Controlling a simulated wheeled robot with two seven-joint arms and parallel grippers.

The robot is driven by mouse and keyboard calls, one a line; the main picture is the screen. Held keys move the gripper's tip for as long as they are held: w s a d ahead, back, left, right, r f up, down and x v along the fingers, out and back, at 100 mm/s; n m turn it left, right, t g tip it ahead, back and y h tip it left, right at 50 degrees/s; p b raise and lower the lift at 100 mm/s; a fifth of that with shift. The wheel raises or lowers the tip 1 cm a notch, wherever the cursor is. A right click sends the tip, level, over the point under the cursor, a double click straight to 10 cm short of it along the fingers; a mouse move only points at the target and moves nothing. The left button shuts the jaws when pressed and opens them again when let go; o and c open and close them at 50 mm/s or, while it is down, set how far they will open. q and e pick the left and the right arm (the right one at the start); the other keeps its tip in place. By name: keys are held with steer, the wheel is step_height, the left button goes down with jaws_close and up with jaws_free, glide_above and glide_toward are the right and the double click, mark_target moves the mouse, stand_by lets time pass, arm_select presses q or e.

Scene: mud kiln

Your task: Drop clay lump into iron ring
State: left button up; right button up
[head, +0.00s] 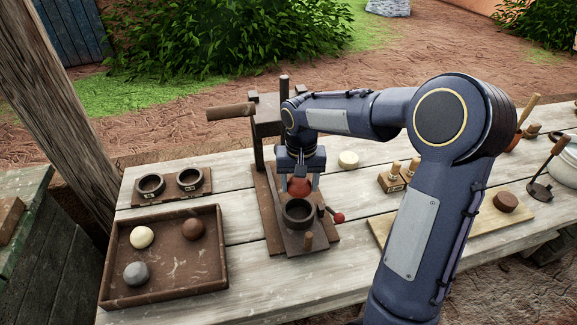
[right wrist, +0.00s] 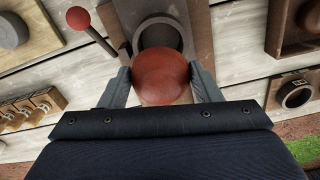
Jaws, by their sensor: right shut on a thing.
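My right gripper (head: 299,186) is shut on a reddish-brown clay lump (head: 299,187), which also shows between its fingers in the right wrist view (right wrist: 162,77). The dark iron ring (head: 299,212) sits on the wooden press base (head: 268,220). In the head view the lump is just behind the ring, and in the right wrist view the ring (right wrist: 158,30) lies just past the lump. The lump seems to be above the base; its exact height I cannot tell. My left gripper is not in view.
A brown tray (head: 165,291) at the left holds white, grey and brown balls. Behind it stands a rack with two rings (head: 150,186). The press post and handle (head: 231,111) rise beside my gripper. A red-knobbed lever (head: 338,217) is right of the ring. Stamps and a board stand farther right.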

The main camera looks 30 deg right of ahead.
steer(key=shift+w+f, duration=0.1)
steer(key=shift+f+b, duration=0.7)
steer(key=shift+f, duration=0.05)
steer(key=shift+f+b, duration=1.8)
steer(key=shift+f, duration=0.55)
steer(key=shift+f+b, duration=0.5)
steer(key=shift+f, duration=0.25)
steer(key=o, duration=1.2)
